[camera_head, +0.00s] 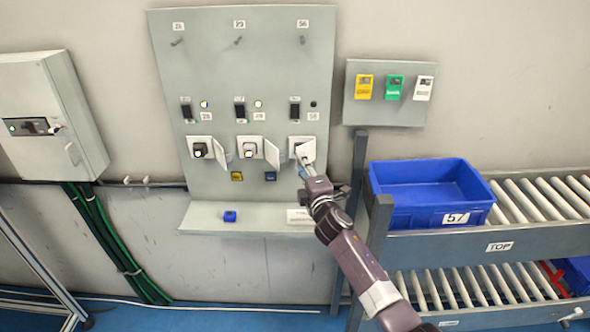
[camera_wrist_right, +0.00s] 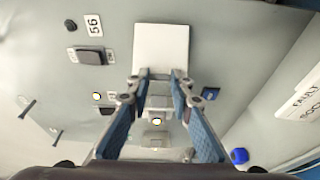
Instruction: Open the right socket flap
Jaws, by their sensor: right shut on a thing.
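The right socket flap (camera_head: 303,148) is a small white plate on the right socket at the lower right of the grey panel (camera_head: 240,75). In the head view it stands slightly tilted, its lower part partly covered by my right gripper (camera_head: 301,163). In the right wrist view the flap (camera_wrist_right: 162,47) is a pale square just beyond the tips of my right gripper (camera_wrist_right: 158,76), which is shut on its edge. The socket behind the flap is hidden. The left socket (camera_head: 203,147) and middle socket (camera_head: 250,147) have their flaps swung out to the right. My left gripper is out of view.
A ledge (camera_head: 255,219) below the panel holds a blue block (camera_head: 230,216) and a white label plate (camera_head: 299,216). A blue crate (camera_head: 425,215) on a roller rack (camera_head: 500,242) stands to the right. A small panel with coloured devices (camera_head: 390,88) hangs above it.

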